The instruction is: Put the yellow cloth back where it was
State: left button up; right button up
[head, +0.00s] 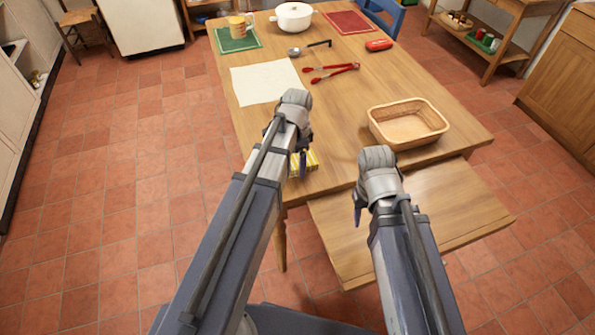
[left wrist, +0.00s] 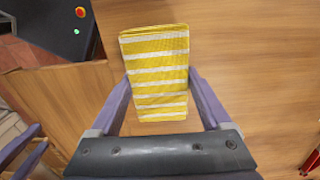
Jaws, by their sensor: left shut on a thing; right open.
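The yellow cloth (left wrist: 155,75) is folded into a rectangle with white stripes and lies between the two fingers of my left gripper (left wrist: 160,97), which is shut on it. In the head view, part of the cloth (head: 312,160) shows beside my left gripper (head: 300,165), near the front left of the wooden table (head: 340,130). The arm hides the rest. I cannot tell whether the cloth touches the tabletop. My right gripper (head: 358,205) is open and empty, over the lower wooden board at the table's front.
A wicker basket (head: 407,122) stands at the front right of the table. A white sheet (head: 266,82), red tongs (head: 331,72), a ladle (head: 308,48), a white pot (head: 293,17) and a mug (head: 238,26) are farther back. The lower wooden board (head: 430,210) is bare.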

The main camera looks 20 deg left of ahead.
aim_at(297, 168)
pick_arm(q)
jog(key=shift+f+b, duration=1.75)
jog(key=shift+f, duration=0.1)
pick_arm(e)
jog(key=shift+f, duration=1.8)
pick_arm(q)
jog(key=shift+f, duration=0.15)
pick_arm(e)
jog(key=shift+f, duration=0.2)
pick_arm(q)
jog(key=o, duration=1)
jog(key=shift+s, duration=0.1)
pick_arm(e)
jog(key=shift+r, duration=0.15)
pick_arm(q)
notch_tip(297, 168, up, 12)
jog(key=p, duration=1.2)
jog(key=shift+r, duration=0.25)
jog(key=s+d+n+y, duration=0.1)
jog(key=s+d+n, duration=0.6)
jog(key=s+d, duration=0.3)
jog(key=s, duration=0.4)
jog(key=shift+d, duration=0.25)
pick_arm(e)
notch_tip(297, 168, up, 12)
